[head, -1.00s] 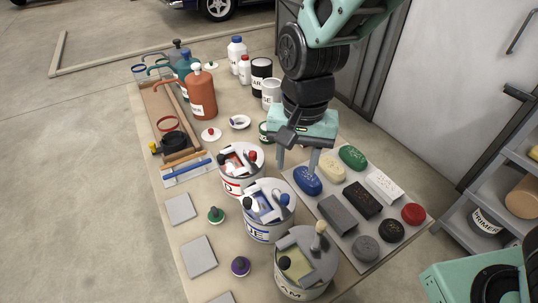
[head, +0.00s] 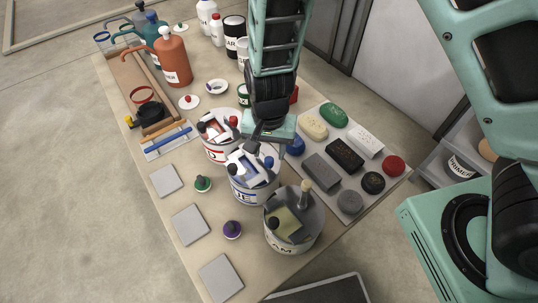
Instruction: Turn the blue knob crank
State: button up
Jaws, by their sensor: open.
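The blue knob crank (head: 268,162) sits on top of the open white can with blue lettering (head: 254,192), in the middle of the table. A dark knob (head: 237,170) shows at the can's left side. My gripper (head: 266,150) points down over the back of this can, close to the blue knob. It is open, with nothing seen between its fingers. The fingers partly hide the crank, and I cannot tell whether they touch it.
A red-lettered can (head: 214,151) stands behind and left, and a cream can (head: 291,243) in front. Soap-like blocks lie on a grey mat (head: 322,192) to the right. Bottles (head: 173,62) stand at the back left. Flat grey tiles (head: 190,225) lie along the front left edge.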

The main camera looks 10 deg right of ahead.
aim_at(269, 159)
jog(key=shift+f, duration=1.65)
grip_shut()
